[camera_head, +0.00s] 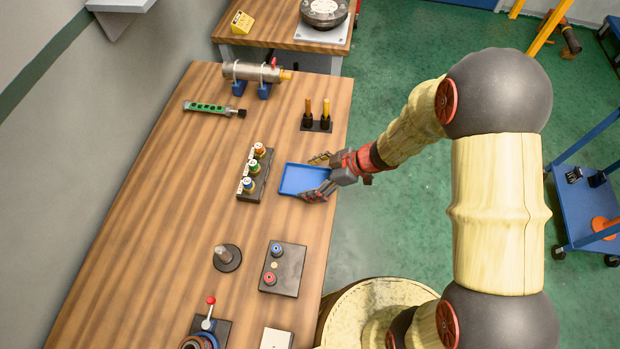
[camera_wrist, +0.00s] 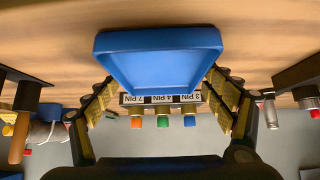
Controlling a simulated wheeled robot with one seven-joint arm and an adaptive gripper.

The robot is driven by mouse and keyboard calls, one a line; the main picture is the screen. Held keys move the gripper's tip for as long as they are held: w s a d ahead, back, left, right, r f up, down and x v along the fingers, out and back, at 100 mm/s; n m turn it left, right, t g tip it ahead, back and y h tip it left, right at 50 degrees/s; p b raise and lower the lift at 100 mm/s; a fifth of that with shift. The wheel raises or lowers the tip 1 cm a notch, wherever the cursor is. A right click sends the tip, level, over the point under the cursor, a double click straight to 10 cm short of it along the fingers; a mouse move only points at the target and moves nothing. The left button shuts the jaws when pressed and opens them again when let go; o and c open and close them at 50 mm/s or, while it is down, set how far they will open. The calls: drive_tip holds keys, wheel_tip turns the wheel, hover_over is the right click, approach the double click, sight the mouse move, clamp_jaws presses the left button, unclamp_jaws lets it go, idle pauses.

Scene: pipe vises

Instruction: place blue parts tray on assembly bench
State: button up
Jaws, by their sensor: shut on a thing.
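The blue parts tray (camera_head: 304,180) is a shallow rectangular tray at the right side of the wooden assembly bench (camera_head: 180,170). My gripper (camera_head: 321,177) reaches in from the right and is shut on the tray, with a finger on each side of it. In the wrist view the tray (camera_wrist: 160,62) sits between the two padded fingers (camera_wrist: 162,95), close to the wooden surface. I cannot tell whether the tray touches the bench or hovers just over it.
A connector block (camera_head: 254,174) labelled with pin counts stands just left of the tray. A dark holder with two upright pins (camera_head: 317,122) is behind it, and a dark box with knobs (camera_head: 283,268) is in front. Bare wood lies between them.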

drive_tip(key=o, duration=1.5)
drive_tip(key=shift+f, duration=0.1)
drive_tip(key=shift+c, duration=0.2)
